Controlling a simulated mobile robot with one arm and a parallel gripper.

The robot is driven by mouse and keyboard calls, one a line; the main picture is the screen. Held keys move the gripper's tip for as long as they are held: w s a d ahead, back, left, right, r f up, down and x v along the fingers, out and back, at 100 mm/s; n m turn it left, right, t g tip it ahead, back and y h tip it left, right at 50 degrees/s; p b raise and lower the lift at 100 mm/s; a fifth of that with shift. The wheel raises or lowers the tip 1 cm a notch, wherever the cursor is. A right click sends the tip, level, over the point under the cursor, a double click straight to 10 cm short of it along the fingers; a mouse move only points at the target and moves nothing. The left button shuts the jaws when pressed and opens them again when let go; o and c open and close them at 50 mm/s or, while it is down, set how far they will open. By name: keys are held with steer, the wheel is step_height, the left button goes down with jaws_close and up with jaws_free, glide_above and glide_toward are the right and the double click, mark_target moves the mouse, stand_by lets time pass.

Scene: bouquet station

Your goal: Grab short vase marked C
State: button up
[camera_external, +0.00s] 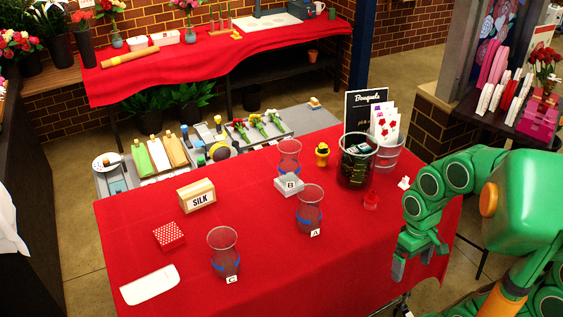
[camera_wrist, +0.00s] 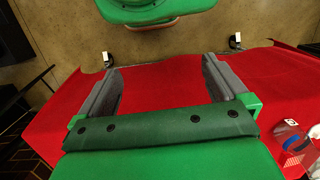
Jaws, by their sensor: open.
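The short vase marked C (camera_external: 224,252) stands upright at the front left of the red table. It is clear glass with a blue band, and a white tag C (camera_external: 232,279) is at its foot. Vase A (camera_external: 310,210) stands to its right and farther back. Vase B (camera_external: 289,160) stands behind that, with its tag on a white block (camera_external: 288,186). My gripper (camera_external: 412,262) is over the right side of the table, well apart from vase C. In the wrist view my gripper (camera_wrist: 160,85) is open and empty, with red cloth and floor beyond it.
A SILK box (camera_external: 197,195), a red dotted box (camera_external: 168,236) and a white tray (camera_external: 149,285) lie left on the table. The cloth between vase A and my gripper is clear.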

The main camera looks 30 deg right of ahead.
steer(key=shift+w+d+m+h, duration=0.1)
steer(key=shift+d+m+h, duration=0.2)
steer(key=shift+d, duration=0.6)
steer(key=m+g+y, duration=0.2)
steer(key=m+y, duration=1.1)
steer(key=m, duration=0.2)
glide_toward(223, 241)
steer(key=s+a+r, duration=0.2)
steer(key=s, duration=0.1)
steer(key=shift+s+a, duration=0.2)
steer(key=shift+a, duration=0.2)
steer(key=shift+x, duration=3.8)
steer(key=shift+w, duration=0.1)
steer(key=shift+c, duration=0.2)
jaws_close()
steer(key=shift+r, duration=0.15)
